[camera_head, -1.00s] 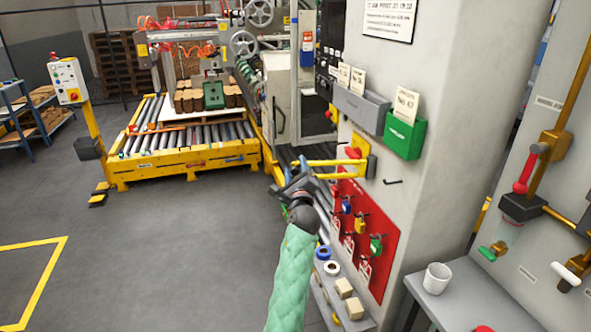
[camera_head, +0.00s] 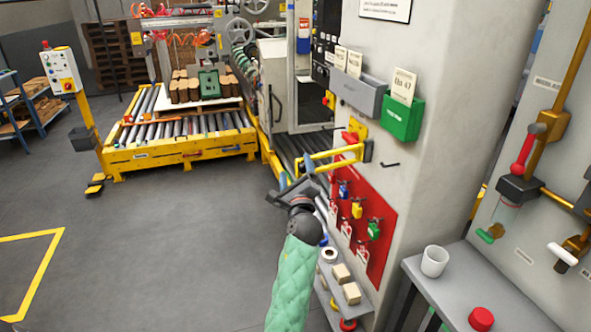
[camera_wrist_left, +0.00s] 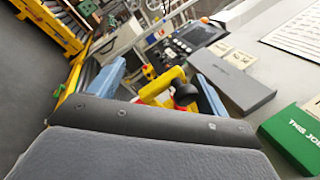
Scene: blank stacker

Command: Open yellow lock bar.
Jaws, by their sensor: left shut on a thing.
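The yellow lock bar (camera_head: 335,154) is a U-shaped yellow handle on the side of the pale pillar, with a dark mount at its right end. It slants down to the left in the head view. It also shows in the left wrist view (camera_wrist_left: 160,86), between the blue fingers. My left gripper (camera_head: 297,173) is at the bar's left end, shut on it; the exact contact is hard to see. The gripper's fingers (camera_wrist_left: 158,85) stand wide apart in the wrist view. My right gripper is not in view.
A red board (camera_head: 378,232) with several small locks and tags hangs below the bar. A grey holder (camera_head: 358,95) and a green holder (camera_head: 403,119) are above right. A black hook (camera_head: 390,164) sticks out beside the bar. A bench (camera_head: 425,277) holds a white cup (camera_head: 434,261).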

